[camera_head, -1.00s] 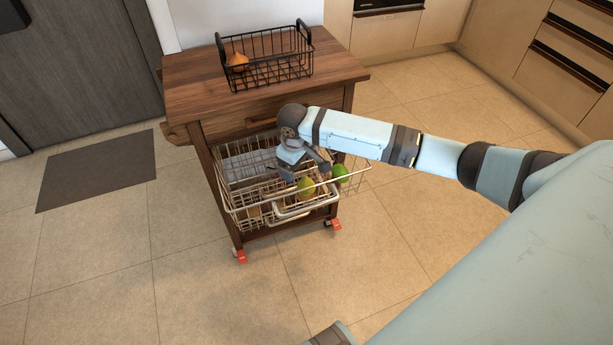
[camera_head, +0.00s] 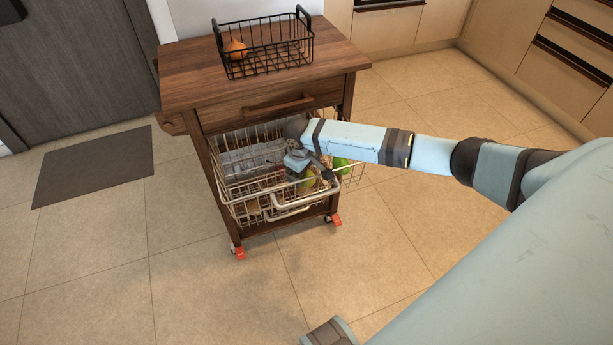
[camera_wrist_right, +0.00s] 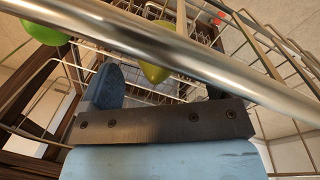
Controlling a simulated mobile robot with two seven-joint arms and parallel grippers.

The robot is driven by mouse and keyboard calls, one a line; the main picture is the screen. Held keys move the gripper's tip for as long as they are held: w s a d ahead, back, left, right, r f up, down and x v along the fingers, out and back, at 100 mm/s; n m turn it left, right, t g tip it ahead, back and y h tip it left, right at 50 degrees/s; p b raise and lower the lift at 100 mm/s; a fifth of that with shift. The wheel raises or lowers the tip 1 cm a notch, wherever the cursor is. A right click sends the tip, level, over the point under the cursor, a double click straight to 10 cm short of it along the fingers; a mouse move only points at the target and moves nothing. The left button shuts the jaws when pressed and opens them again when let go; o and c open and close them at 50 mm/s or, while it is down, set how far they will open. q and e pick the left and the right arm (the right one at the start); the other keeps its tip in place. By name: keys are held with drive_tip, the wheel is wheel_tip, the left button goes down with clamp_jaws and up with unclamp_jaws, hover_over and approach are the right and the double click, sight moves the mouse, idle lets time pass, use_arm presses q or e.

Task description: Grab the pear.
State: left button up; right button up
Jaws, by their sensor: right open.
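The pear (camera_head: 308,182), yellow-green, lies in the pulled-out wire basket (camera_head: 237,208) of the wooden cart, partly hidden by my right gripper in the head view. My right gripper (camera_head: 312,171) is open inside the basket area, right by the pear. In the right wrist view the pear (camera_wrist_right: 157,52) shows between the two blue-grey fingers, beyond a blurred metal bar. Whether the fingers touch it I cannot tell.
A green round fruit (camera_head: 341,163) lies just right of the pear, partly hidden by my arm. Basket wire rims surround the gripper closely. A black wire basket (camera_head: 285,60) with an onion-like item (camera_head: 236,49) stands on the cart top (camera_head: 187,75). The floor in front is clear.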

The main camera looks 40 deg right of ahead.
sight(305, 176)
drive_tip(key=f, duration=0.3)
drive_tip(key=shift+w+d, duration=0.1)
drive_tip(key=shift+d, duration=0.1)
drive_tip(key=shift+r, duration=0.1)
drive_tip(key=c, duration=1.1)
drive_tip(key=shift+o, duration=0.2)
